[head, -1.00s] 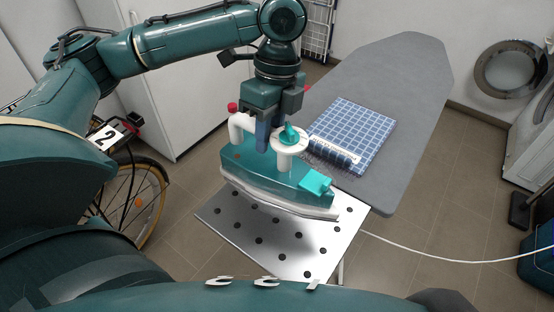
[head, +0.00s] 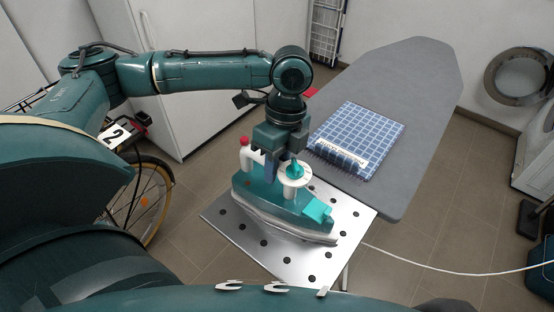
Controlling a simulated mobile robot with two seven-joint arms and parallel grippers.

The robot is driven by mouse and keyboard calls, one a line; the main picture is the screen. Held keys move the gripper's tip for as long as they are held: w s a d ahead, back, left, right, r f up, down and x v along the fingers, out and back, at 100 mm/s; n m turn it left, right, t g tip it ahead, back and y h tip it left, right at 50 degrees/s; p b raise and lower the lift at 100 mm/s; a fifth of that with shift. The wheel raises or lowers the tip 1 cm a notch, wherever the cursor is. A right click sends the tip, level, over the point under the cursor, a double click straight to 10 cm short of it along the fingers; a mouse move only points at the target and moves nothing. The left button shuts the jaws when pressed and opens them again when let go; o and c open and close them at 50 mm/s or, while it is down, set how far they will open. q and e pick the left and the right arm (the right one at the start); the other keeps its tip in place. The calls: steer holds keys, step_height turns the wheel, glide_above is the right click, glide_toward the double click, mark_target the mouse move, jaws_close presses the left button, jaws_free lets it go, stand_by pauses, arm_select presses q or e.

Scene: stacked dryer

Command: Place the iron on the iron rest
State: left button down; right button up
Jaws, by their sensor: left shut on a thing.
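The teal and white iron (head: 262,203) is held by its white handle in my left gripper (head: 275,172), which is shut on it. The iron is roughly level, its teal dial and tail block facing up. The iron rest (head: 226,215), a metal plate with black studs, is directly beneath it at the near end of the ironing board. The iron covers the plate's middle. I cannot tell whether its sole touches the plate or hangs just above. My right gripper is not in view.
A folded blue checked cloth (head: 357,139) lies on the grey ironing board (head: 412,85) beyond the rest. A white cord (head: 440,266) runs off to the right. A bicycle (head: 148,205) stands at left, a white cabinet (head: 195,90) behind, and a round-doored machine (head: 521,75) at far right.

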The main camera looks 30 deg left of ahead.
arm_select(q)
steer(key=shift+r, duration=0.15)
steer(key=c, duration=1.6)
jaws_free()
steer(key=shift+f, duration=0.2)
steer(key=o, duration=0.4)
steer(key=r, duration=0.4)
steer(key=w+r, duration=0.1)
steer(key=r, duration=0.3)
steer(key=w+r, duration=0.1)
steer(key=r, duration=0.3)
steer(key=shift+w+d, duration=0.1)
steer(key=shift+d, duration=0.05)
